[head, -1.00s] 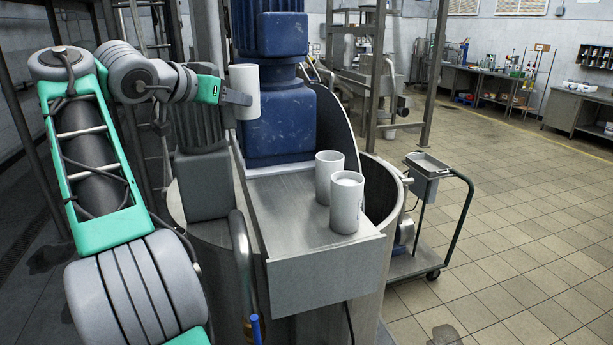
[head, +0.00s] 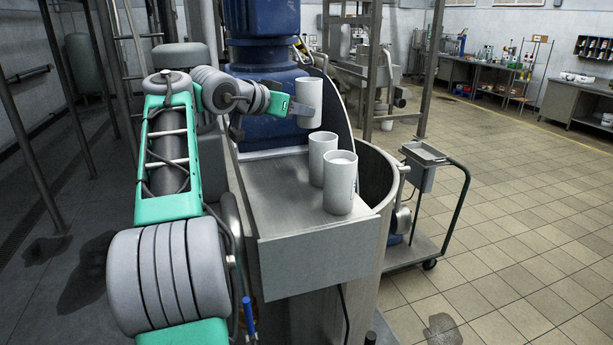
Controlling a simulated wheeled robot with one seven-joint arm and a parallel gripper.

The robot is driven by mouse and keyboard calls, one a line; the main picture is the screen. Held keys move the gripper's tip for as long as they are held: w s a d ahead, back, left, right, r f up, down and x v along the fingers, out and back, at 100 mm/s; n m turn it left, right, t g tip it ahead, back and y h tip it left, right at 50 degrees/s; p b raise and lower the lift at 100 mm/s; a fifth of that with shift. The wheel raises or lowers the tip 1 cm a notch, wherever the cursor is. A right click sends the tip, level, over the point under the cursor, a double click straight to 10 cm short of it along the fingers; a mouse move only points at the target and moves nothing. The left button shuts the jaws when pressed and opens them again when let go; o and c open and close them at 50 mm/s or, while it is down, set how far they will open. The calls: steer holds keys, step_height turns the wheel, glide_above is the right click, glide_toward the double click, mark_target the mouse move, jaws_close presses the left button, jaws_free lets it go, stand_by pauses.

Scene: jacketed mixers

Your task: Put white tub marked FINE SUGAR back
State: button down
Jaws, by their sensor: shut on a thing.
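My gripper (head: 299,108) is shut on a white tub (head: 310,97) and holds it upright in the air, in front of the blue motor housing. Its held side is partly hidden by the jaws, and I can read no marking on it. Below it, two more white tubs stand on the grey metal shelf (head: 283,198) of the mixer. The rear tub (head: 322,152) and the front tub (head: 340,190) stand close together, the front one partly covering the rear one. The front tub shows white contents at its top and a faint, unreadable marking on its side.
The shelf is bare to the left of the two tubs. The blue motor housing (head: 262,60) stands behind the shelf, and a curved steel wall (head: 372,185) rises at its right. A trolley (head: 425,240) stands on the tiled floor to the right.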

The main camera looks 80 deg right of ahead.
steer(key=f+b, duration=0.1)
steer(key=f, duration=0.2)
steer(key=f+b, duration=0.1)
steer(key=f, duration=0.6)
steer(key=shift+w+a+f+b, duration=0.2)
steer(key=shift+a+b, duration=0.1)
steer(key=shift+b, duration=0.1)
steer(key=shift+f, duration=0.25)
steer(key=c, duration=0.7)
jaws_free()
steer(key=shift+r, duration=0.1)
steer(key=shift+c, duration=0.2)
